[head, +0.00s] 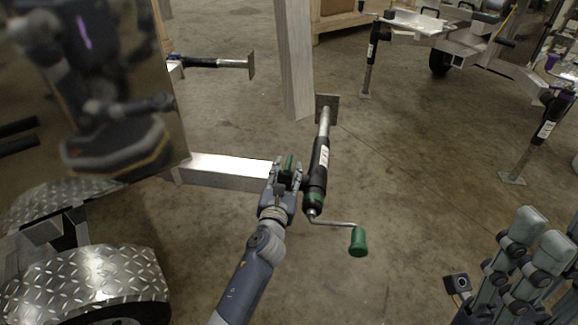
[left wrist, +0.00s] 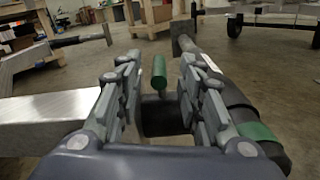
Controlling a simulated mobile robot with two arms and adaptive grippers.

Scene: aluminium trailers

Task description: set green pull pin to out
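The green pull pin (head: 289,163) is a small green cylinder standing up beside the trailer jack (head: 318,172), at the end of the aluminium beam (head: 228,170). In the left wrist view the pin (left wrist: 159,72) stands upright between my left gripper's fingers, with clear gaps on both sides. My left gripper (head: 287,172) is open around the pin and shows no contact; its fingers (left wrist: 158,95) also show in the wrist view. The pin's lower end is hidden. My right gripper (head: 540,240) is at the lower right, cut by the frame; its opening is unclear.
The jack has a green-handled crank (head: 358,241) just right of my left gripper. A diamond-plate fender (head: 85,285) is at lower left. An upright post (head: 294,60) stands behind the jack. Another trailer (head: 480,45) is at the back right. Open floor lies between.

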